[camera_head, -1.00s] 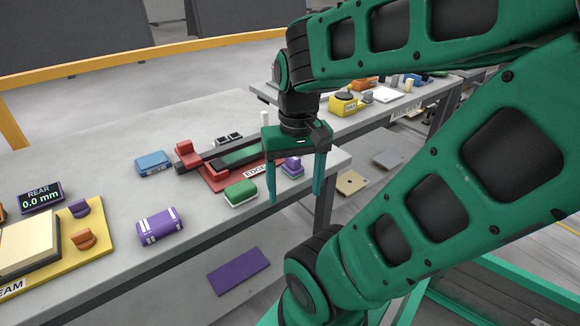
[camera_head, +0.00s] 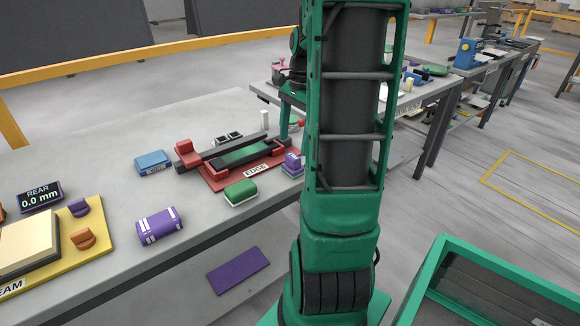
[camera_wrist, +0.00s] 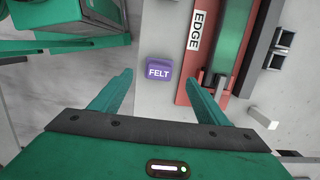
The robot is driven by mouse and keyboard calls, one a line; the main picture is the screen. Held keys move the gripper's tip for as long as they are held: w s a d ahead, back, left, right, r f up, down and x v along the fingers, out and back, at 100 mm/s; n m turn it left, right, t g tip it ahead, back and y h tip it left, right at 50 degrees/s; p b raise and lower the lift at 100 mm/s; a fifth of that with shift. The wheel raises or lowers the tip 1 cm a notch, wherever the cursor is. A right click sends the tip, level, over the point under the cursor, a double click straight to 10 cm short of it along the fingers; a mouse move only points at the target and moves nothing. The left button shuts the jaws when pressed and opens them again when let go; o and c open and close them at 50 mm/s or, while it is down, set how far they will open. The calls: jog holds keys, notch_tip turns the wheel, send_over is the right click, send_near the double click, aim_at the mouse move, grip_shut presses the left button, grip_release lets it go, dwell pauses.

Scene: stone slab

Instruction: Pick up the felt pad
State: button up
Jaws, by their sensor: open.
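The felt pad (camera_head: 293,161) is a small purple block near the front edge of the grey bench, just right of the red edge fixture, partly beside my arm in the head view. In the wrist view the felt pad (camera_wrist: 159,72) shows its FELT label, between and beyond my fingertips. My gripper (camera_wrist: 159,82) is open and empty, apart from the pad and pointing down toward the bench.
The red EDGE fixture (camera_head: 215,182) stands close beside the pad. A green-topped block (camera_head: 240,192), a purple banded block (camera_head: 159,226) and a blue block (camera_head: 153,162) lie on the bench (camera_head: 115,160). Bare bench lies behind them.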

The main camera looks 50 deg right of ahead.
aim_at(293, 155)
jog(key=f, duration=0.8)
jog(key=shift+w+a, duration=0.1)
jog(key=shift+a, duration=0.2)
jog(key=c, duration=1.3)
jog(key=shift+r, duration=0.1)
jog(key=shift+r, duration=0.4)
jog(key=r, duration=0.3)
jog(key=shift+a+r, duration=0.4)
jog(key=a+r, duration=0.6)
jog(key=a, duration=0.5)
jog(key=shift+r, duration=0.15)
